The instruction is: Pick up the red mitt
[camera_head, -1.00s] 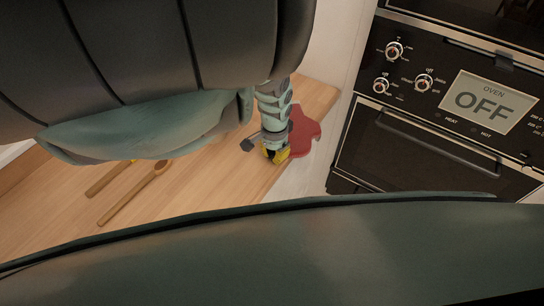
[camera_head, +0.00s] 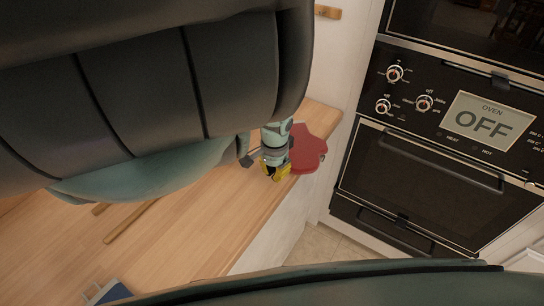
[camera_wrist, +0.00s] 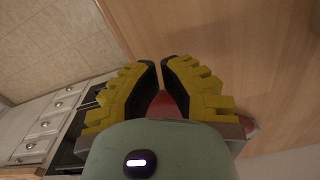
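The red mitt (camera_head: 309,148) lies near the far end of the wooden counter, close to its right edge, in the head view. My gripper (camera_head: 276,172), with yellow fingers, is just left of and in front of the mitt and covers part of it. In the wrist view, the yellow fingers of my gripper (camera_wrist: 161,64) stand slightly apart, with a narrow gap at the dark tips. Red of the mitt (camera_wrist: 164,106) shows behind the gap, and more shows beside the right finger. I see no grip on it; whether the fingers touch it is unclear.
The wooden counter (camera_head: 215,225) holds a wooden utensil (camera_head: 130,220) and a blue object (camera_head: 108,293) at lower left. A black wall oven (camera_head: 420,185) with an OFF display stands to the right. Tiled floor (camera_head: 318,245) lies between. My arm hides much of the upper left.

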